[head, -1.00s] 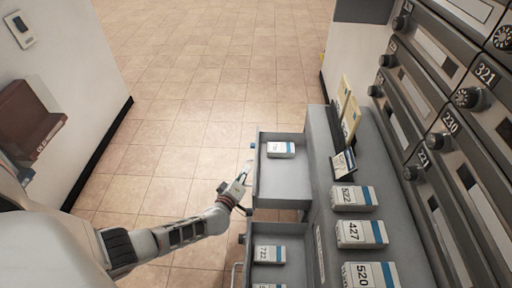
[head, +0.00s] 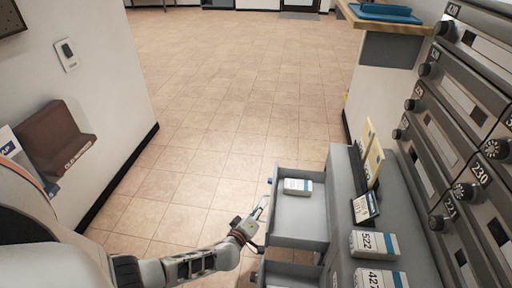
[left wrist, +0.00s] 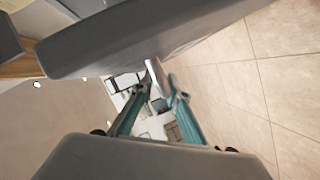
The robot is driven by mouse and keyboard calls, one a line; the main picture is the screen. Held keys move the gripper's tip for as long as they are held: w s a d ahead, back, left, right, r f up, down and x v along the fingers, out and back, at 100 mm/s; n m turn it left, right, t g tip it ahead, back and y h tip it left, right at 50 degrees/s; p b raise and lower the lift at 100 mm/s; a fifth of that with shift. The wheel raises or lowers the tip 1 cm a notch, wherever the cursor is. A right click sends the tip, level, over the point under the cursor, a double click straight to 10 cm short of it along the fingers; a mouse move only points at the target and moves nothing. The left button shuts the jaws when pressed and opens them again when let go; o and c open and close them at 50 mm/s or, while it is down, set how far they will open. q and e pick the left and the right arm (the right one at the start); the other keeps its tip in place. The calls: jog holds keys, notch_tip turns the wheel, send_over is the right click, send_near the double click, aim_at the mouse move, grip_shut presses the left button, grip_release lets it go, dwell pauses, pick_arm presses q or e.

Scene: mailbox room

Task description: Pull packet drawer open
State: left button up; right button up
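The packet drawer (head: 298,244) stands out to the left from the grey cabinet in the head view, open at the top. A white packet with a blue band (head: 298,186) lies at its far end. My left gripper (head: 259,211) is beside the drawer's left end, very close to it; contact cannot be made out. In the left wrist view, the teal-sided fingers (left wrist: 164,84) narrow toward their tips beside a large grey panel. Whether they hold anything is unclear. My right gripper is not in view.
A second drawer (head: 292,270) is partly visible below the first. Packets marked 522 (head: 374,244) and 427 (head: 380,279) stand on the cabinet top (head: 345,190). Numbered mailboxes (head: 460,130) line the right. The tiled floor (head: 225,100) is clear ahead; a wall (head: 110,60) is at left.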

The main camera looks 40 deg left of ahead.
pick_arm(q)
jog(key=v, duration=1.2)
jog(key=shift+f, duration=0.1)
